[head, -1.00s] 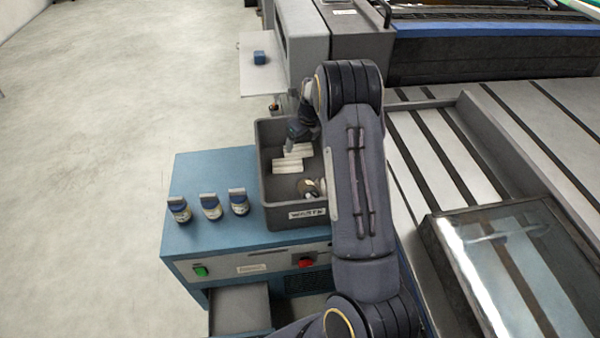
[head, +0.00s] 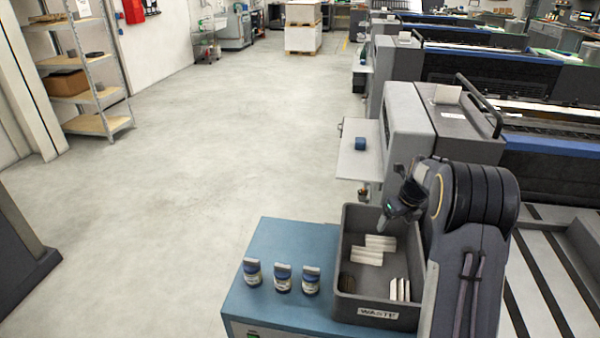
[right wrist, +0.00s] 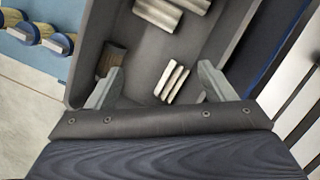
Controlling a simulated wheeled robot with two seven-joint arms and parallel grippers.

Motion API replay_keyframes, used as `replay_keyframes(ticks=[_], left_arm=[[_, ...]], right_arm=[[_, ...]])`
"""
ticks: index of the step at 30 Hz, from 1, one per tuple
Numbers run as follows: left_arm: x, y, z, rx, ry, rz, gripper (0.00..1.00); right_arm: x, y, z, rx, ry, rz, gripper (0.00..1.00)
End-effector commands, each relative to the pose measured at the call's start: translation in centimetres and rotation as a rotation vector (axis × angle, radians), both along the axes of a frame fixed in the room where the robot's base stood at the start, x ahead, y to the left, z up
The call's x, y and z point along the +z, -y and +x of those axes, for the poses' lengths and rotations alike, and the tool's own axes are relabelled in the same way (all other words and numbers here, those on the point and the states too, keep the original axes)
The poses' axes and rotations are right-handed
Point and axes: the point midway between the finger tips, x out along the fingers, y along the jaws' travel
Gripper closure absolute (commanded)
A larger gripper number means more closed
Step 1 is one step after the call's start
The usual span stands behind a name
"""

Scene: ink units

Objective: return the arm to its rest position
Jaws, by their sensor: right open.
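My right arm (head: 464,260) comes in from the lower right and reaches over the grey waste bin (head: 378,314). My right gripper (head: 385,219) hangs above the bin, small and dark in the head view. In the right wrist view its two fingers (right wrist: 160,72) are spread apart with nothing between them, over the inside of the bin. White ribbed pieces (head: 375,243) and a dark round item (head: 347,284) lie in the bin, below the fingers. My left gripper is not in view.
Three blue-capped containers (head: 283,278) stand in a row on the blue cabinet (head: 245,305), left of the bin. A machine (head: 408,128) with a side shelf holding a small blue item (head: 360,144) stands behind the bin. The floor at left is open.

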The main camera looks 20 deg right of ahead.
Motion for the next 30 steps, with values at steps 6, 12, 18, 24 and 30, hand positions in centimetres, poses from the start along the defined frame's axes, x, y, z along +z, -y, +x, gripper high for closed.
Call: replay_keyframes(ticks=[6,12,18,24,30], left_arm=[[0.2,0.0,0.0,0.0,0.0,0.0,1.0],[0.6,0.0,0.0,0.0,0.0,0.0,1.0],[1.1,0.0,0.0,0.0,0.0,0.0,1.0],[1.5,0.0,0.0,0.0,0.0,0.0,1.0],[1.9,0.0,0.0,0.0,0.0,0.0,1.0]], right_arm=[[2.0,-1.3,-1.4,0.131,0.028,0.0,0.24],[7.6,-6.6,-6.3,0.626,0.148,-0.051,0.24],[12.1,-13.2,-12.9,1.224,0.311,-0.212,0.24],[14.2,-19.6,-20.4,1.827,0.458,-0.487,0.24],[13.4,-24.3,-27.2,2.359,0.522,-0.82,0.24]])
